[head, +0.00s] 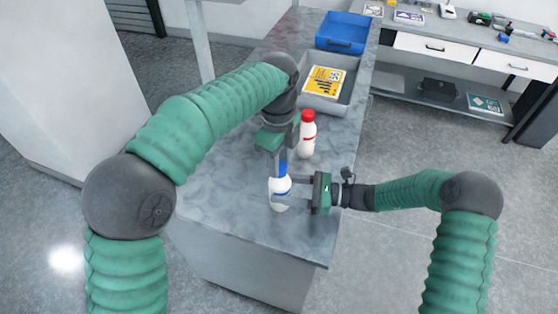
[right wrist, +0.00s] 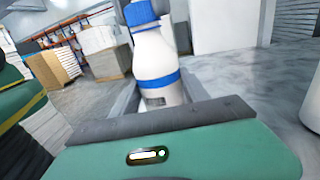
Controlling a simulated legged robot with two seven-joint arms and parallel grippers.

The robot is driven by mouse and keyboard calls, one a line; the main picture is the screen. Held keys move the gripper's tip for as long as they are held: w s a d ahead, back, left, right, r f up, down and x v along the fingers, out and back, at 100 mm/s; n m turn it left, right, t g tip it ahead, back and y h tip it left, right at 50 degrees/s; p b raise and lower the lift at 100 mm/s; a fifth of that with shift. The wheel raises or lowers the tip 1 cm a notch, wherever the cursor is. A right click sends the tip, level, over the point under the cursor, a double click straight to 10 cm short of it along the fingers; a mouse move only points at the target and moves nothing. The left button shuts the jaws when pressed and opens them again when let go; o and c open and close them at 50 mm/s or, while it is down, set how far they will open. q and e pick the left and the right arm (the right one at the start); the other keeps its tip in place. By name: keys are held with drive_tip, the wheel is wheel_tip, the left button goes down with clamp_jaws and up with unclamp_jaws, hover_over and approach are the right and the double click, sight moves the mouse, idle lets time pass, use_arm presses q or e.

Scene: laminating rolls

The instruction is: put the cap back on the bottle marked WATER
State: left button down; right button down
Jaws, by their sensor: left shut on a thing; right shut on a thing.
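A white bottle (head: 281,199) with a blue band stands near the front of the grey counter; its marking is too small to read. It also shows in the right wrist view (right wrist: 155,62). A blue cap (head: 281,169) is at the bottle's mouth, upright and in line with the neck; it also shows in the right wrist view (right wrist: 139,14). I cannot tell whether it is screwed down. My left gripper (head: 279,165) comes from above and is shut on the cap. My right gripper (head: 284,190) comes from the right and is shut on the bottle's body.
A white bottle with a red cap (head: 307,135) stands just behind. A grey tray (head: 345,97) with a yellow sign (head: 324,82) and a blue bin (head: 342,32) stand farther back. The counter's front left (head: 215,205) is clear.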

use_arm(q)
drive_tip(key=m, duration=0.7)
drive_tip(key=shift+w, duration=0.2)
drive_tip(key=m, duration=0.9)
drive_tip(key=shift+s+d+m, duration=0.1)
drive_tip(key=shift+d+m, duration=0.05)
drive_tip(key=shift+m, duration=0.25)
drive_tip(key=c, duration=1)
unclamp_jaws()
drive_tip(key=shift+s, duration=0.1)
drive_tip(key=shift+r, duration=2.3)
drive_tip(key=shift+c, duration=0.4)
